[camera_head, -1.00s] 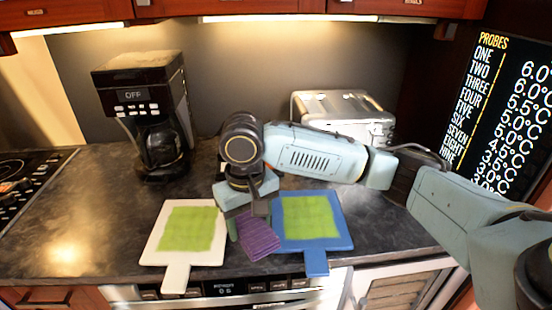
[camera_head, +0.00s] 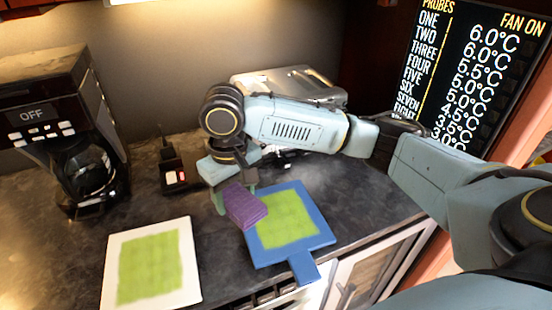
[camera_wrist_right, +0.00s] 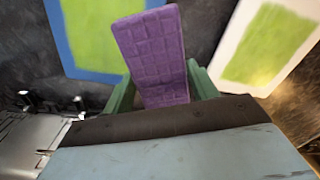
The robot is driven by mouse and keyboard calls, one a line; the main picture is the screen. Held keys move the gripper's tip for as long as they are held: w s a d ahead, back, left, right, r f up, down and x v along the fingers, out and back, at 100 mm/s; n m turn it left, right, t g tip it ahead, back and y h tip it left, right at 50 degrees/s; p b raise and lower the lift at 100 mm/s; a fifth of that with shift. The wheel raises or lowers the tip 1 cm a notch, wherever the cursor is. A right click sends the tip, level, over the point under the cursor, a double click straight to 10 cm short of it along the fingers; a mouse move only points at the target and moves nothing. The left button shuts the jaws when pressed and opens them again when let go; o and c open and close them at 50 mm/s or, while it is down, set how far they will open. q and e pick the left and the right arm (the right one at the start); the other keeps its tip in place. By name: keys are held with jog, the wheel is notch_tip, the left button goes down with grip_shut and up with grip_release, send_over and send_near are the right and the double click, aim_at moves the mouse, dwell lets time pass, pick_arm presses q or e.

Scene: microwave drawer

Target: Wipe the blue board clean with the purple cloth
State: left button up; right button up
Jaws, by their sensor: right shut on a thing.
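The blue board (camera_head: 312,229) lies on the dark counter with a green patch (camera_head: 284,219) covering much of its middle. The purple cloth (camera_head: 246,206) is held in my right gripper (camera_head: 233,199), beside the board's left edge in the head view. In the right wrist view the purple cloth (camera_wrist_right: 155,55) sticks out between the two green fingers, with the blue board (camera_wrist_right: 62,45) next to it. Whether the cloth touches the board or counter is unclear. My left gripper is not in view.
A white board (camera_head: 188,233) with its own green patch lies to the left. A coffee maker (camera_head: 60,130) stands at the back left, a small black device (camera_head: 177,172) near the wall, and a silver toaster (camera_head: 285,85) behind my arm. Bare counter lies between the boards.

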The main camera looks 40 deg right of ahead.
jog(key=n+p, duration=0.1)
jog(key=w+d+n+p, duration=0.1)
jog(key=n, duration=0.1)
jog(key=r+n+p, duration=0.1)
jog(key=n, duration=0.1)
jog(key=shift+w+d, duration=0.15)
jog(key=shift+w, duration=0.1)
pick_arm(q)
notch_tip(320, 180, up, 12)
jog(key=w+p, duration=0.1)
jog(key=p, duration=0.8)
pick_arm(e)
jog(key=w+d+n, duration=0.3)
jog(key=d+n, duration=0.4)
jog(key=n, duration=1.2)
notch_tip(320, 180, down, 7)
jog(key=b, duration=0.8)
jog(key=shift+s+f, duration=0.1)
jog(key=shift+f, duration=0.05)
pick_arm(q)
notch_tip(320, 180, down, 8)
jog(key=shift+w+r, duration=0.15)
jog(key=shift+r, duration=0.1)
pick_arm(e)
jog(key=o, duration=0.4)
jog(key=shift+c, duration=0.2)
jog(key=c, duration=0.6)
